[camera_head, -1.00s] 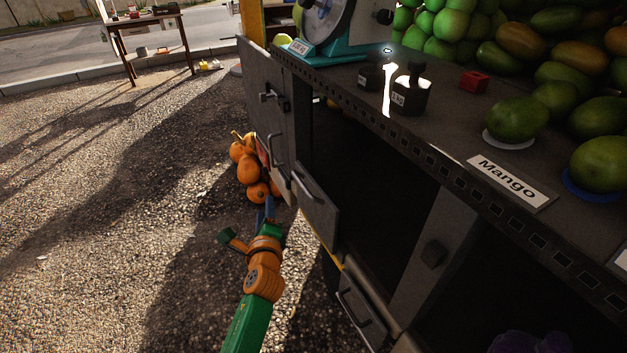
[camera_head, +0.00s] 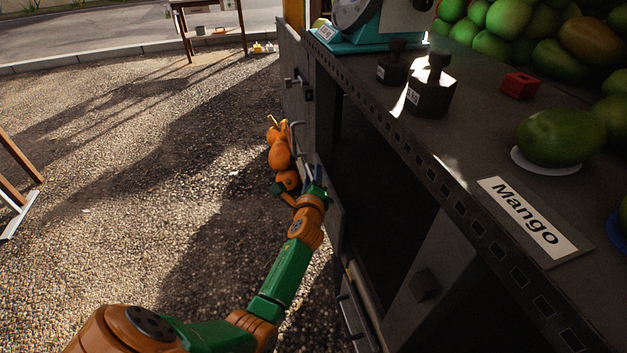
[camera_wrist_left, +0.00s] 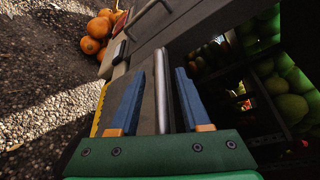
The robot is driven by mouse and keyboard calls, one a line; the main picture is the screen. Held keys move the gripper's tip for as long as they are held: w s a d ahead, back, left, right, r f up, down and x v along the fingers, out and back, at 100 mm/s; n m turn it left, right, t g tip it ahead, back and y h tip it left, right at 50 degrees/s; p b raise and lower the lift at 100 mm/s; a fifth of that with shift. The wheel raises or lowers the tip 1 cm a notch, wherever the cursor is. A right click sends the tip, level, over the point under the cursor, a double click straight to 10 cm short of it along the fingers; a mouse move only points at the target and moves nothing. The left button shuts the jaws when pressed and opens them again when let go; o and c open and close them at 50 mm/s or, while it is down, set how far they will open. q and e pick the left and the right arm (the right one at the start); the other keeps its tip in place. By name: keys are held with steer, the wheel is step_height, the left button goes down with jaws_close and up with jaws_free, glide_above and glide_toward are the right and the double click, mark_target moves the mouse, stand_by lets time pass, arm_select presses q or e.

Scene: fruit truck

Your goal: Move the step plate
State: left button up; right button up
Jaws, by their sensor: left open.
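My left gripper (camera_head: 314,178) is at the side of the dark fruit stand, in front of a grey panel (camera_head: 334,214) that may be the step plate. In the left wrist view, the two blue fingers of the gripper (camera_wrist_left: 160,72) are apart. A metal bar handle (camera_wrist_left: 161,92) on the grey panel shows between them, with visible space on both sides. Whether the fingers touch it is not clear. The gripper hides most of this handle in the head view. My right gripper is not in view.
A grey door (camera_head: 294,80) stands open behind. A lower handle (camera_head: 352,320) is below. The counter holds dark weights (camera_head: 432,92) and mangoes. Gravel ground (camera_head: 130,190) on the left is open.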

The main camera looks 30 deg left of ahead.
arm_select(q)
steer(key=shift+s+r, duration=0.1)
steer(key=c, duration=0.3)
jaws_close()
stand_by(1.0)
